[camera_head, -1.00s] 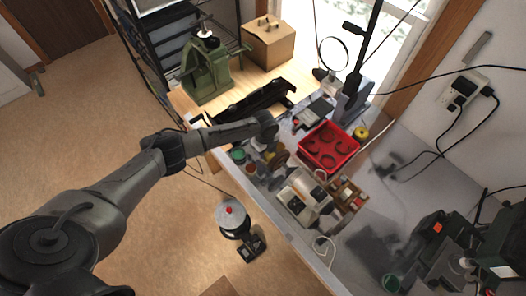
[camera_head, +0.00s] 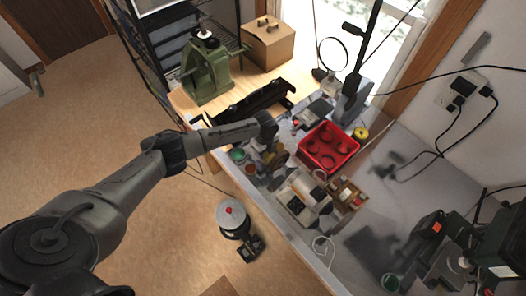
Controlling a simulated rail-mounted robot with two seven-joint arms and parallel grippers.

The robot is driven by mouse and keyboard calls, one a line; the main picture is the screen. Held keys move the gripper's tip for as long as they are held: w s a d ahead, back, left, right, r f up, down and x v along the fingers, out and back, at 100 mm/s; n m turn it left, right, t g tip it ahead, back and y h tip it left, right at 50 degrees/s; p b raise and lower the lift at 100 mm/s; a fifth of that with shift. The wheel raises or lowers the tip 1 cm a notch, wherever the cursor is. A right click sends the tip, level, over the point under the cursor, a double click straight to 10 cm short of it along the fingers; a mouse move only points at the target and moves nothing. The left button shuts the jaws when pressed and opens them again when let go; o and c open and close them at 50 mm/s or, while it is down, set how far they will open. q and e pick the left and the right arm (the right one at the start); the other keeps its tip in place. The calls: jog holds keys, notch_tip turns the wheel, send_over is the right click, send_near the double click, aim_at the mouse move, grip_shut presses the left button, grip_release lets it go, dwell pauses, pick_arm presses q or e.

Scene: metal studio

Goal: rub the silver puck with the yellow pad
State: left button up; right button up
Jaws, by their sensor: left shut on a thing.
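My left arm reaches in from the left, and its gripper (camera_head: 273,157) points down over the near edge of the grey workbench (camera_head: 385,230). The gripper is shut on a small yellowish thing, which I take for the yellow pad (camera_head: 268,158); the jaws hide most of it. I cannot make out the silver puck for certain; it may be hidden under or beside the gripper. Whether the pad touches anything below cannot be told. My right gripper is not in view.
A red tray (camera_head: 343,143) stands just right of the gripper, with a yellow roll (camera_head: 361,134) beyond. A green cup (camera_head: 238,155) is close on the left. A light-coloured device (camera_head: 302,198) and a wooden box (camera_head: 347,194) stand nearer. A green press (camera_head: 206,72) stands at the back left.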

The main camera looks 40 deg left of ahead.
pick_arm(q)
jog(key=shift+s+a+p, duration=0.1)
jog(key=shift+s+p, duration=0.7)
jog(key=shift+p, duration=0.05)
jog(key=shift+s, duration=0.15)
jog(key=shift+f, duration=0.1)
jog(key=shift+w+b, duration=0.7)
jog(key=shift+b, duration=0.05)
jog(key=shift+w, duration=0.2)
jog(key=shift+s+p, duration=0.2)
jog(key=shift+p, duration=0.1)
jog(key=shift+s+p, duration=0.6)
jog(key=shift+s, duration=0.05)
jog(key=shift+w, duration=0.1)
jog(key=shift+w+b, duration=0.75)
jog(key=shift+b, duration=0.1)
jog(key=shift+s+r+p, duration=0.25)
jog(key=shift+s+p, duration=0.25)
jog(key=shift+p, duration=0.25)
jog(key=shift+s+f, duration=0.1)
jog(key=shift+s, duration=0.25)
jog(key=shift+w+f, duration=0.15)
jog(key=shift+w, duration=0.25)
jog(key=shift+w+b, duration=0.5)
jog(key=shift+b, duration=0.15)
